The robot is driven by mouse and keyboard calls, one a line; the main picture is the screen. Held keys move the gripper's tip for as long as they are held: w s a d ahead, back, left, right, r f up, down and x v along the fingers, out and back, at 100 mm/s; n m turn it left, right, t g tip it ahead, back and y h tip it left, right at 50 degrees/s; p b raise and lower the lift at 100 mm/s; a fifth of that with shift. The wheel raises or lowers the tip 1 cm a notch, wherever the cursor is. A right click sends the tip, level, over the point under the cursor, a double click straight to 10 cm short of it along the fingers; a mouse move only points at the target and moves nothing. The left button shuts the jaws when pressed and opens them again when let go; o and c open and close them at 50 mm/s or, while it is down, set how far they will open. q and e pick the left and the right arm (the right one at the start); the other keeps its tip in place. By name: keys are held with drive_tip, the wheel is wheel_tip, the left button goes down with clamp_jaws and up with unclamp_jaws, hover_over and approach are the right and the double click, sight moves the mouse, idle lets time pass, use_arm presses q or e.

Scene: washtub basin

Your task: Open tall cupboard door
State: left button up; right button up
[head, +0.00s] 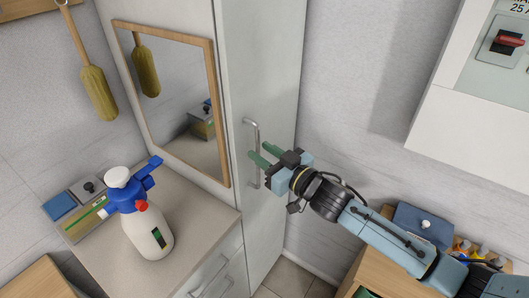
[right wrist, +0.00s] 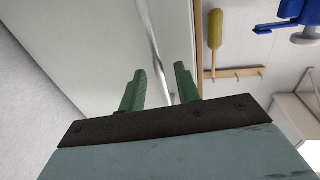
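The tall cupboard door (head: 261,65) is a pale grey panel in the middle of the head view, and it appears shut. Its long metal bar handle (head: 246,126) runs upright near the door's left edge. My right gripper (head: 260,154) is at the handle's middle, with its green fingers open and pointing at the door. In the right wrist view the handle (right wrist: 152,45) runs down between the two spread fingers (right wrist: 159,82). I cannot tell whether either finger touches it. My left gripper is not in view.
A counter (head: 203,226) left of the cupboard holds a white and blue spray bottle (head: 150,225). A framed mirror (head: 180,85) hangs above it. A white wall box (head: 470,125) is at upper right. A wooden unit (head: 370,275) with a blue box stands at lower right.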

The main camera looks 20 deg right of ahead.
clamp_jaws()
drive_tip(key=shift+d, duration=0.1)
idle(0.4)
